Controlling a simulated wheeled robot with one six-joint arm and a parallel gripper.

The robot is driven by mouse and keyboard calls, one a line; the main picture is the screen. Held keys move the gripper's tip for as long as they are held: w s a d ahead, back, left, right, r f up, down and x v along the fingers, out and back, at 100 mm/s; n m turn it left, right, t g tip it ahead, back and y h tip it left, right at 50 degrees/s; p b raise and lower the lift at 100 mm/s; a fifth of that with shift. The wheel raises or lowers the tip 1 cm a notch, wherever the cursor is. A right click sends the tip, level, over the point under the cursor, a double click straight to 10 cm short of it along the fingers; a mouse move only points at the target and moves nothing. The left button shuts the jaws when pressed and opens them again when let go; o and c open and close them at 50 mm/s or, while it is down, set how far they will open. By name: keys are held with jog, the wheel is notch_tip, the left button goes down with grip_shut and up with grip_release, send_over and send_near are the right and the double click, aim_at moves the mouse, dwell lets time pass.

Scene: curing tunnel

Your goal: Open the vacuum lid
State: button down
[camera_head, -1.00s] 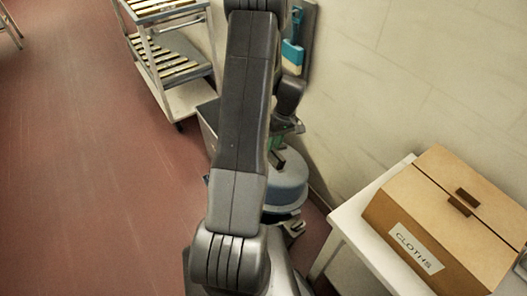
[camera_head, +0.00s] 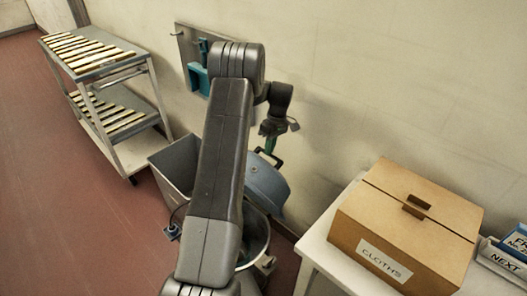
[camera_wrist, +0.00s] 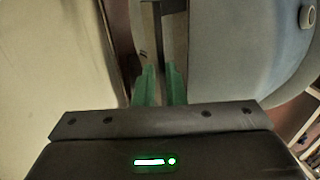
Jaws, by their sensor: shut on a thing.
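The blue-grey vacuum lid (camera_head: 266,186) is tilted up on the canister, its lower part still by the canister rim (camera_head: 262,238). The canister mouth shows open in front of it, partly hidden by my arm. My gripper (camera_head: 269,147), with green fingers, is shut on the lid's dark handle (camera_head: 277,160) at the top of the raised lid. In the wrist view my green fingers (camera_wrist: 159,88) close on the dark handle bar (camera_wrist: 163,25), and the lid (camera_wrist: 235,55) fills the right side.
A grey bin (camera_head: 176,165) stands left of the vacuum. A slatted trolley (camera_head: 110,95) is farther left. A wall board (camera_head: 190,50) with blue tools hangs behind my arm. A cardboard box marked CLOTHS (camera_head: 400,225) sits on a white table (camera_head: 318,245) at right. The red floor at left is clear.

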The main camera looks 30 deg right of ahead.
jog(key=shift+x, duration=1.25)
jog(key=shift+s, duration=0.15)
jog(key=c, duration=1.7)
grip_release()
jog(key=o, duration=0.3)
jog(key=shift+w+d+f, duration=0.1)
jog(key=shift+w+f, duration=0.1)
jog(key=shift+w, duration=0.1)
jog(key=shift+o, duration=0.6)
jog(key=shift+r, duration=0.3)
jog(key=shift+d, duration=0.1)
jog(key=shift+r, duration=0.15)
